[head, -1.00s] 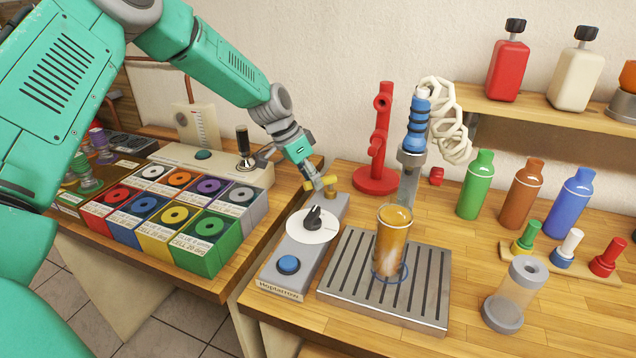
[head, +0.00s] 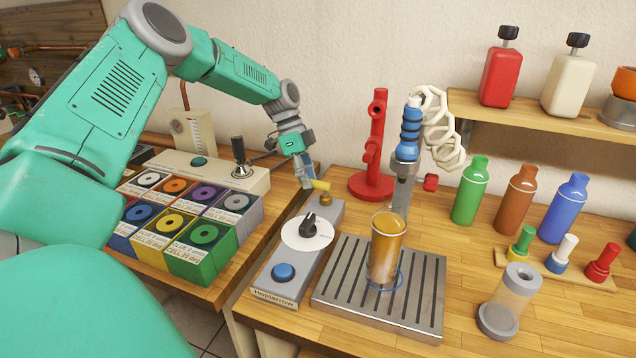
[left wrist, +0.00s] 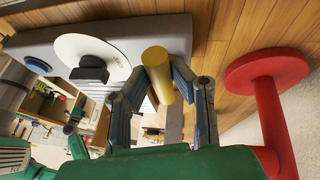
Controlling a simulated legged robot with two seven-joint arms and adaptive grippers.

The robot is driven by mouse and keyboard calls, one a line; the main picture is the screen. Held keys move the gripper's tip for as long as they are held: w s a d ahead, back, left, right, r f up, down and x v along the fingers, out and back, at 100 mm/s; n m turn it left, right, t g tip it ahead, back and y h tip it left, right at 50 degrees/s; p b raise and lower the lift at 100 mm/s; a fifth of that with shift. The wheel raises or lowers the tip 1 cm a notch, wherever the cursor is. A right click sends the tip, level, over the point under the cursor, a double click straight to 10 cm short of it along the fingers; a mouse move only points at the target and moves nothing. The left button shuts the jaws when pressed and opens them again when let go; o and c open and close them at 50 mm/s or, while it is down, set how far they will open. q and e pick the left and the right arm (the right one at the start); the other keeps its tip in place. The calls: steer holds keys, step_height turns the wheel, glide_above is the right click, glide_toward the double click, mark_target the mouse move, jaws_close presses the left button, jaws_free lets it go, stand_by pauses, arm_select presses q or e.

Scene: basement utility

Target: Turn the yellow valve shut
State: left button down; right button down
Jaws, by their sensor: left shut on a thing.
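The yellow valve handle (head: 320,185) sits on a brass stem (head: 326,198) at the back end of the grey dispenser box (head: 266,272). My left gripper (head: 308,184) is at the handle, reaching down from behind and left. In the left wrist view the handle (left wrist: 158,74) shows as a yellow bar between the two fingers of the left gripper (left wrist: 170,80), which are shut on it. The stem is hidden there. My right gripper is in neither view.
A white dial with a black knob (head: 308,226) and a blue button (head: 283,272) are on the box. A red stand (head: 372,182) is close right of the gripper. A glass of amber liquid (head: 385,250) stands on the slatted tray (head: 426,310).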

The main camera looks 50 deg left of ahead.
arm_select(q)
steer(key=shift+w+a+r+m, duration=0.1)
steer(key=shift+w+a+m, duration=0.1)
steer(key=shift+m, duration=0.2)
steer(key=c, duration=1.4)
jaws_free()
steer(key=shift+a, duration=0.1)
steer(key=v, duration=1.1)
steer(key=shift+w+a+r, duration=0.15)
steer(key=shift+w+a, duration=0.15)
steer(key=shift+a, duration=0.05)
